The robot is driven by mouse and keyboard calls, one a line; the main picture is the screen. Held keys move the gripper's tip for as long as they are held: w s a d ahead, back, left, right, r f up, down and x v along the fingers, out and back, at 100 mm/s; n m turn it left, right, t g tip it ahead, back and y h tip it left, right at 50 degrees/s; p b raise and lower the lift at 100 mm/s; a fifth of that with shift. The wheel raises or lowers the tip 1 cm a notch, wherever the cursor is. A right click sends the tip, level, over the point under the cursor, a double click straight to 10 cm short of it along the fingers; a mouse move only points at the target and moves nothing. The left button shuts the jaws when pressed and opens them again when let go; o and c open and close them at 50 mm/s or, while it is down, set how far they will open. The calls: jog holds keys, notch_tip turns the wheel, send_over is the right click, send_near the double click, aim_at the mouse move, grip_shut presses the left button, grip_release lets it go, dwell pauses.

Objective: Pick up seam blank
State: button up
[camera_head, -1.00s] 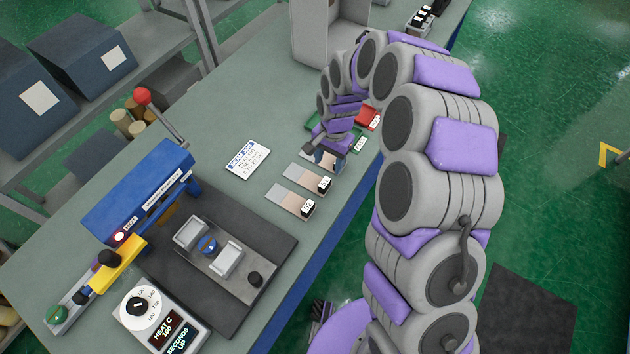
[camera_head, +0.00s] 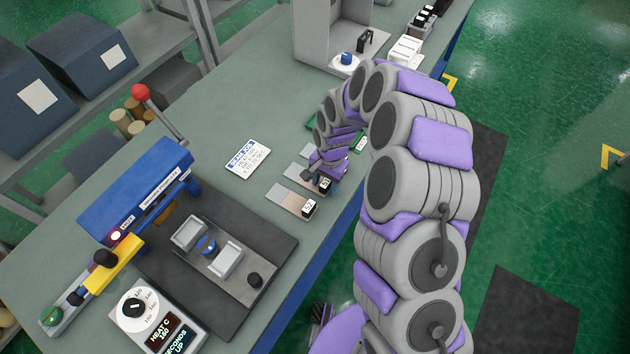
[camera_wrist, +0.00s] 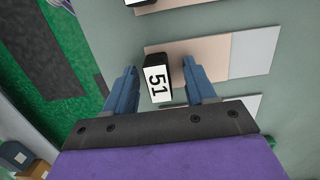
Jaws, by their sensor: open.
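Several flat seam blanks lie side by side on the bench, each a beige and grey strip with a black block bearing a white number label. The near blank (camera_head: 288,200) is uncovered in the head view. My gripper (camera_head: 322,180) is over the blank beyond it and partly hides it. In the wrist view, my gripper (camera_wrist: 163,88) is open, with its blue fingers on either side of the block labelled 51 (camera_wrist: 157,78). That block sits on a blank (camera_wrist: 205,56). I cannot tell whether either finger touches the block.
A blue-armed sealing press (camera_head: 140,190) and a dial box (camera_head: 155,320) stand on the near bench. A white printed card (camera_head: 248,158) lies left of the blanks. A grey open box (camera_head: 320,45) stands beyond. The bench edge drops to green floor on the right.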

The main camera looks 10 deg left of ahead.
grip_shut()
dwell(0.4)
jog(key=shift+r, duration=0.15)
